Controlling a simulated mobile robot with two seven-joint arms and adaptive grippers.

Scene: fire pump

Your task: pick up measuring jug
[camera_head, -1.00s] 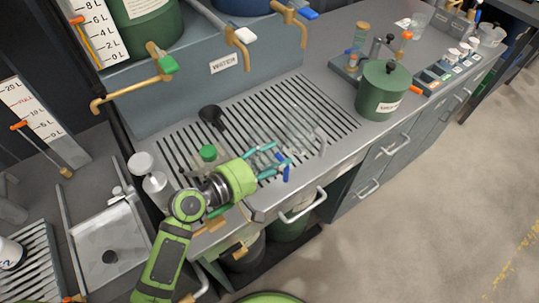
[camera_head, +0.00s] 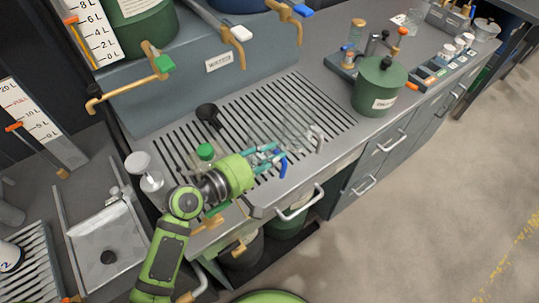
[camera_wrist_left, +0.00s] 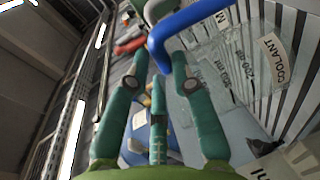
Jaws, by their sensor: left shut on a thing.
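The measuring jug (camera_head: 291,133) is clear and hard to make out against the slatted drain top, near the front edge of the counter. Its blue handle (camera_head: 283,165) faces my left gripper (camera_head: 275,156). The gripper's teal fingers are shut on the handle. In the left wrist view the fingers (camera_wrist_left: 157,62) come up to the blue handle (camera_wrist_left: 186,27), and the jug's clear wall with printed marks (camera_wrist_left: 226,68) lies to the right. Whether the jug's base touches the slats cannot be told. My right gripper is out of view.
A green lidded pot (camera_head: 379,86) stands to the right on the counter. A green-capped bottle (camera_head: 206,153) and a black scoop-like thing (camera_head: 209,114) are to the left. Brass taps (camera_head: 236,42) hang above the back. The slats (camera_head: 325,96) behind the jug are clear.

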